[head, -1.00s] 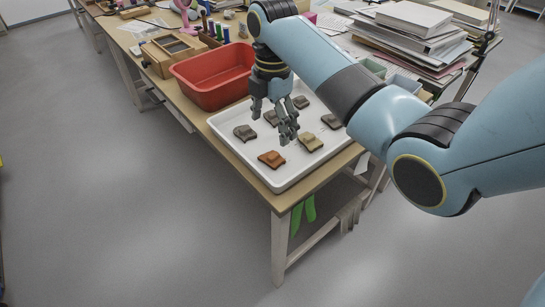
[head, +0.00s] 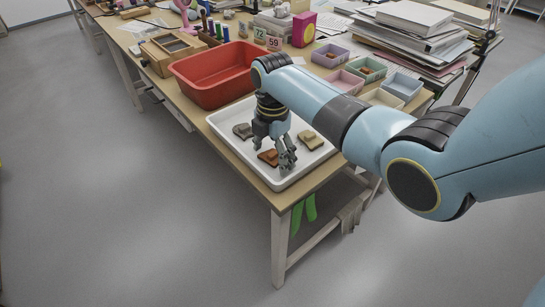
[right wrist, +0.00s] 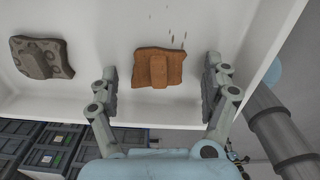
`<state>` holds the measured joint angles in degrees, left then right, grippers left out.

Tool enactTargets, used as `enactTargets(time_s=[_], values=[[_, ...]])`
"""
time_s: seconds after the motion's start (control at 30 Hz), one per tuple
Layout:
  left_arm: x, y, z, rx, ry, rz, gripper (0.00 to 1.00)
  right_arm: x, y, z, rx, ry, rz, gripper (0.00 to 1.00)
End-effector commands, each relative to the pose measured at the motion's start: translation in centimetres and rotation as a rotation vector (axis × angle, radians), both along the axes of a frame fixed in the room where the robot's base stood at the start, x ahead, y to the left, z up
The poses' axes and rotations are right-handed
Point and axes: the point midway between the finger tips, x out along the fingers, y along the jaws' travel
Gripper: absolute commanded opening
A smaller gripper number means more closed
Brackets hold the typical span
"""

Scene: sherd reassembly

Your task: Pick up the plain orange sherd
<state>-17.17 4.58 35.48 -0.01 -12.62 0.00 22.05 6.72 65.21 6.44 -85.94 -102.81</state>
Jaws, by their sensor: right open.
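The plain orange sherd (head: 267,157) lies in the white tray (head: 243,158), partly hidden behind my right gripper (head: 285,160) in the head view. In the right wrist view the orange sherd (right wrist: 159,67) lies ahead of and between the two open fingers of my right gripper (right wrist: 160,88), with a raised strip along its middle. The fingers are apart from it on both sides. My right gripper is open and empty, low over the tray. My left gripper is not in view.
A grey patterned sherd (right wrist: 42,57) lies left of the orange one; it also shows in the head view (head: 243,130). A tan sherd (head: 311,139) lies to the right. A red tub (head: 212,75) stands behind the tray. Small coloured boxes (head: 345,81) stand farther right.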

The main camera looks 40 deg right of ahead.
Motion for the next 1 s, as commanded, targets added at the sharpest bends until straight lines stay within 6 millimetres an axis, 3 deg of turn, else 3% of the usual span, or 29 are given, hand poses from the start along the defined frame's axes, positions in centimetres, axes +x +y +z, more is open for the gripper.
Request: enactTargets(time_s=[0.07,0.53,0.83,1.0], values=[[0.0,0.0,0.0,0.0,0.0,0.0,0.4,0.0,0.0,0.1,0.0,0.0,0.0,0.79],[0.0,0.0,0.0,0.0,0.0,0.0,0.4,0.0,0.0,0.0,0.0,0.0,-0.001,0.19],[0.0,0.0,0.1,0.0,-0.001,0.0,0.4,0.0,0.0,0.4,-0.001,0.0,-0.001,0.19],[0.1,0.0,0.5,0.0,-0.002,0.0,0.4,0.1,-0.1,2.0,-0.002,-0.002,-0.001,0.19]])
